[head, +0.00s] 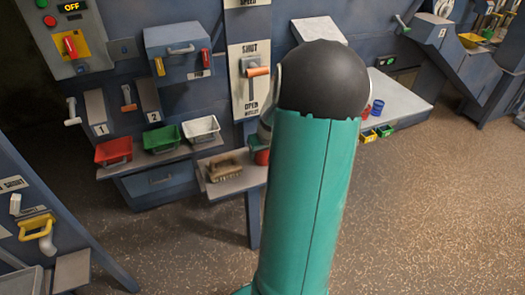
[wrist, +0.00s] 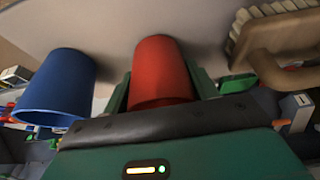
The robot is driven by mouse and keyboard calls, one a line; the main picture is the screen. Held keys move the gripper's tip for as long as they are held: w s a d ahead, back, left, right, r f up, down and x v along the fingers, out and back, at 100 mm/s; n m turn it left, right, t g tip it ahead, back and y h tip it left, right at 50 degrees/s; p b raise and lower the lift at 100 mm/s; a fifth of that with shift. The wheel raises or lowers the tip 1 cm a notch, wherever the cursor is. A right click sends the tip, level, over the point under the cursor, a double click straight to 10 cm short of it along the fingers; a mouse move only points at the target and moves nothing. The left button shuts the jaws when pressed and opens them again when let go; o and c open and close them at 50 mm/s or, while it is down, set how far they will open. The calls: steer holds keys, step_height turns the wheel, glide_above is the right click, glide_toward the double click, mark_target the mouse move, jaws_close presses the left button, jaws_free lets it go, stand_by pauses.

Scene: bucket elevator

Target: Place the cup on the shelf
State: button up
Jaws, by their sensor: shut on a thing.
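My gripper (wrist: 160,84) is shut on a red cup (wrist: 160,72), with a green finger on each side of it in the wrist view. In the head view, part of the red cup (head: 262,157) shows just left of my teal arm, over the right part of a small pale shelf (head: 240,183). The arm hides most of the gripper. A blue cup (wrist: 58,85) is left of the red one in the wrist view, apart from it. I cannot tell whether the red cup's end touches the pale surface (wrist: 110,30) behind it.
A brush (head: 225,168) lies on the small shelf; its handle (wrist: 270,55) is close in the wrist view. Red (head: 113,152), green (head: 162,138) and white (head: 201,129) bins stand to the left. A grey counter (head: 405,102) is right of my arm. Open floor lies in front.

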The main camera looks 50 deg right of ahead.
steer(key=shift+f, duration=0.1)
steer(key=o, duration=1)
steer(key=shift+c, duration=0.2)
steer(key=v, duration=1.2)
steer(key=shift+r, duration=0.25)
